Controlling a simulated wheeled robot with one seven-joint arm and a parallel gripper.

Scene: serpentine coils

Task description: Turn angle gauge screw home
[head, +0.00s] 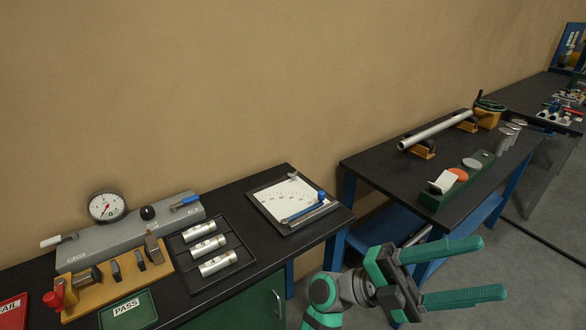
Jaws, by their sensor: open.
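The angle gauge (271,190) is a flat framed plate with a white scale sheet, lying near the right end of the left black bench. A blue bar (302,212) crosses its lower part, and a blue knob (321,196) stands at its right side. A small grey piece sits at its back corner. I cannot tell for sure which of these is the screw. My gripper (494,268) has two green fingers spread wide apart, pointing right. It is empty, at the lower right in front of the benches, well apart from the gauge.
Beside the gauge, a black tray (243,262) holds three metal cylinders. A grey dial-gauge fixture (130,240) and a green PASS tray (128,309) stand further left. The right bench (375,168) carries a metal tube on orange supports and a green rack. A gap separates the benches.

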